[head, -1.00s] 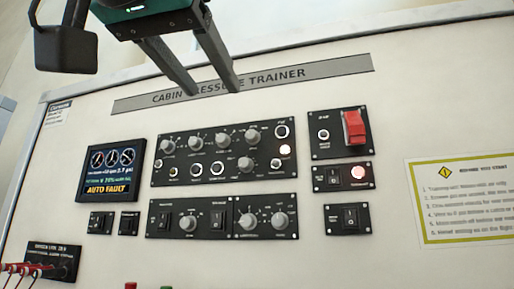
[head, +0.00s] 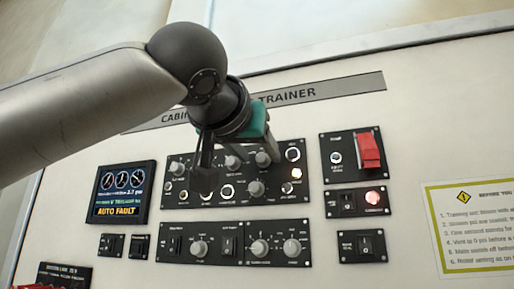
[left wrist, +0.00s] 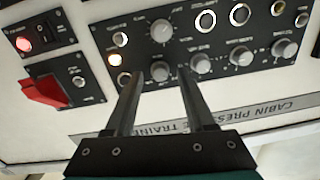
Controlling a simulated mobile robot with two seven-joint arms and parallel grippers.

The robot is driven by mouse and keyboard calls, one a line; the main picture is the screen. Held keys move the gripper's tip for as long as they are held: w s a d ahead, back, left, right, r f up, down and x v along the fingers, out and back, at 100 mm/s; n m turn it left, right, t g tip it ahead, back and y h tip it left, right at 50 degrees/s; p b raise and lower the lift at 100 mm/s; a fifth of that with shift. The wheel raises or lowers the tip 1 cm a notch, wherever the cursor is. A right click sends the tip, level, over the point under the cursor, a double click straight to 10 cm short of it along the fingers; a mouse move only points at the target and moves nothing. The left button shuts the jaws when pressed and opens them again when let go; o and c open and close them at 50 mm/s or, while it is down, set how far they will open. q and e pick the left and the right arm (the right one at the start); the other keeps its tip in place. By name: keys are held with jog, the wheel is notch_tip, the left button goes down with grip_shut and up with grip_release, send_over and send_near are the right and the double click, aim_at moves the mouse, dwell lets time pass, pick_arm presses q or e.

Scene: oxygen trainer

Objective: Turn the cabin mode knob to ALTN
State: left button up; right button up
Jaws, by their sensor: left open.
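The upper black panel (head: 291,205) carries several grey knobs, small round buttons and a lit lamp. Its lettering is too small to read, so I cannot tell which knob is the cabin mode knob. My left gripper (head: 238,170) is in front of this panel in the head view and hides part of it. In the left wrist view its two fingers (left wrist: 159,76) are open, with a grey knob (left wrist: 160,71) showing between the tips. I cannot tell whether they touch it. Another knob (left wrist: 161,31) lies beyond the tips. My right gripper is not in view.
A display (head: 121,192) reads AUTO FAULT. A lower knob panel (head: 218,255) sits below. A red guarded switch (head: 368,150) and a panel with a lit red lamp (head: 374,197) are at the right. A notice (head: 470,225) is further right.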

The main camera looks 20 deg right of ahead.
pick_arm(q)
jog(key=shift+w+d, duration=0.15)
jog(key=shift+w, duration=0.1)
grip_shut()
dwell(0.3)
